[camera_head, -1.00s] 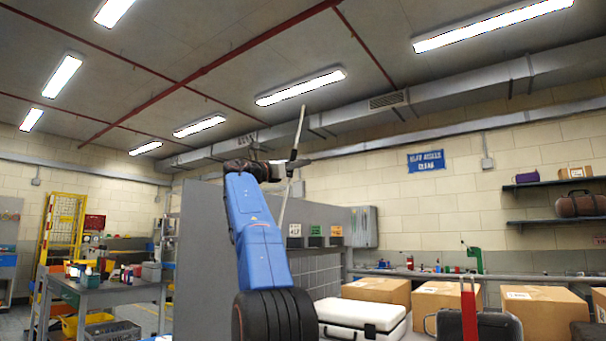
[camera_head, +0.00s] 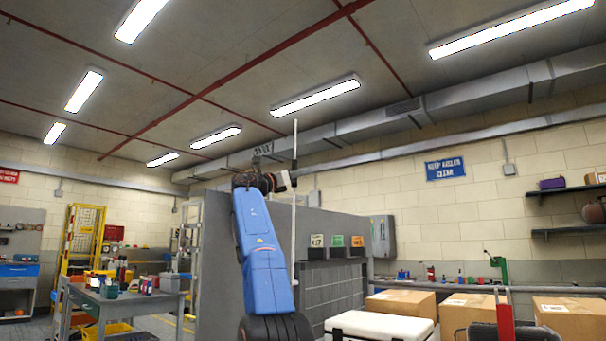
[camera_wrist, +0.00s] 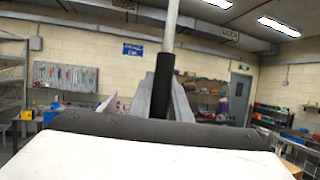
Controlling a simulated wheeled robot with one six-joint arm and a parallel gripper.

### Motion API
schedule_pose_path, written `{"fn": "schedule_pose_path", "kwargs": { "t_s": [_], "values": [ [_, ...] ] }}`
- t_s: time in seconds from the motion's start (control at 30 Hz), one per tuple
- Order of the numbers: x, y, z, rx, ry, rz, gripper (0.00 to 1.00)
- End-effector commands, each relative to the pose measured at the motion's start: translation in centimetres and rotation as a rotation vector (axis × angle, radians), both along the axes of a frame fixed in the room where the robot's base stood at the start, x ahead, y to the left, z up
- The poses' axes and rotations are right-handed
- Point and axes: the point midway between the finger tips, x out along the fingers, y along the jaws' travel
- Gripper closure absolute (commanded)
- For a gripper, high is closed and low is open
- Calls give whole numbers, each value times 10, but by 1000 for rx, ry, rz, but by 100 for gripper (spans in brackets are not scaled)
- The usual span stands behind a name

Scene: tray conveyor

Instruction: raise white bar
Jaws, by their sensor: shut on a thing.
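The white bar (camera_head: 295,146) stands nearly upright in the head view, running well above and below my gripper (camera_head: 284,182). My gripper is at the end of my raised blue arm and is shut on the bar. In the wrist view the bar (camera_wrist: 171,25) rises from a dark sleeve (camera_wrist: 163,88) between the fingers (camera_wrist: 160,98).
A grey partition (camera_head: 222,250) stands behind my arm. A white case (camera_head: 380,324) and cardboard boxes (camera_head: 400,304) are at the lower right. A work table (camera_head: 125,304) with small items is at the left. Ceiling lamps and a duct (camera_head: 460,106) are overhead.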

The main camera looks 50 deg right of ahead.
Motion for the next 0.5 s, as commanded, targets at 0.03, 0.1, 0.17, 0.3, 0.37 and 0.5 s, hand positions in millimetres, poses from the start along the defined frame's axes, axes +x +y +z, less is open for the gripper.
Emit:
{"fn": "schedule_pose_path", "kwargs": {
  "t_s": [0.03,0.1,0.17,0.3,0.37,0.5],
  "values": [
    [4,-1,-4,5,3,1,100],
    [4,-1,-4,5,3,1,100],
    [4,-1,-4,5,3,1,74],
    [2,-1,-3,4,2,0,64],
    [2,-1,-2,3,1,1,64],
    [1,-1,-2,3,1,1,64]
  ]
}}
